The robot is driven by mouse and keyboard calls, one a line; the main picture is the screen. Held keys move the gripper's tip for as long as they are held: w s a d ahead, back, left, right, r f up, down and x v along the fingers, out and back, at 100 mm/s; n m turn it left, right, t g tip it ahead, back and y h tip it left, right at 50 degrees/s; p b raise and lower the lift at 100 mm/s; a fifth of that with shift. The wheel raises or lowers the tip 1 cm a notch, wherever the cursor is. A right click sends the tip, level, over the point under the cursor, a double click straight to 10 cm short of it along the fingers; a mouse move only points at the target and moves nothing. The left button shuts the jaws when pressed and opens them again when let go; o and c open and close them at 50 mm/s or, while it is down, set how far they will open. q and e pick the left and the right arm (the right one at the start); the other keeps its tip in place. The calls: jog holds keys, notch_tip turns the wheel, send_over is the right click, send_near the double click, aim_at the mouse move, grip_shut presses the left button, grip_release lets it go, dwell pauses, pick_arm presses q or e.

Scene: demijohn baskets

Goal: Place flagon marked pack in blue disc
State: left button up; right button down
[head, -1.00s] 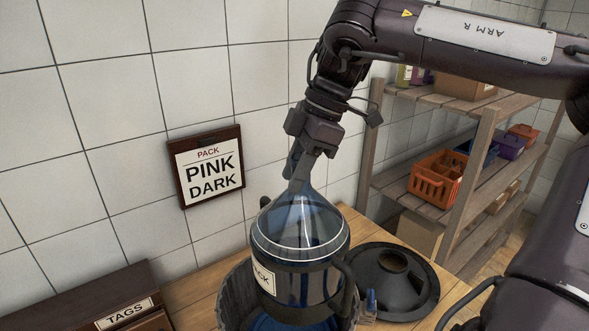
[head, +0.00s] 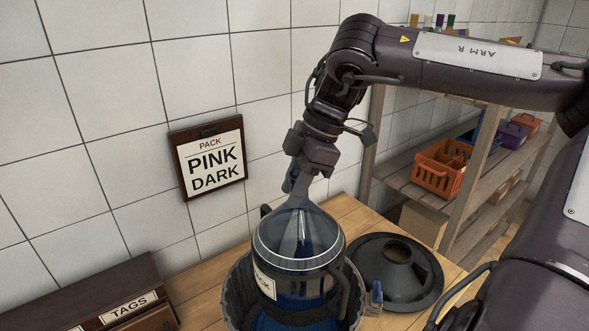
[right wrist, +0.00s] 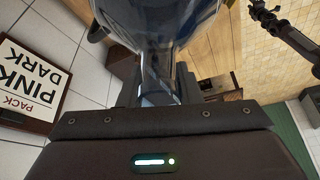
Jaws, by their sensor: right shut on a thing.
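The flagon (head: 300,236) is clear, blue-tinted glass with a narrow neck and a dark banded body with side handles. A white label on it is partly hidden, with "CK" legible. My right gripper (head: 298,190) is shut on its neck from above. The flagon is upright, its lower part inside a dark ribbed basket (head: 239,290). Its glass also shows in the right wrist view (right wrist: 155,50). Blue (head: 268,322) shows low inside the basket; I cannot tell whether this is the blue disc or whether the flagon touches it. My left gripper is not in view.
A black hat-shaped lid (head: 425,275) lies right of the basket on the wooden table (head: 205,287). A small blue-capped bottle (head: 375,296) stands between them. A sign reading "PACK PINK DARK" (head: 212,165) hangs behind. A tags box (head: 105,290) is front left, shelves (head: 410,185) right.

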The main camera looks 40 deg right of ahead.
aim_at(293, 214)
jog(key=f, duration=0.3)
jog(key=f+b, duration=0.1)
jog(key=f, duration=0.2)
jog(key=shift+w+f, duration=0.2)
jog(key=shift+f, duration=0.1)
jog(key=shift+f+b, duration=0.4)
jog(key=shift+f, duration=0.25)
jog(key=shift+r+p, duration=0.15)
jog(key=shift+p, duration=0.15)
notch_tip(293, 214, down, 7)
jog(key=b, duration=0.4)
jog(key=shift+f+b, duration=0.2)
jog(key=shift+b, duration=0.15)
jog(key=shift+f+b, duration=0.75)
jog(key=shift+f, duration=0.55)
dwell(0.4)
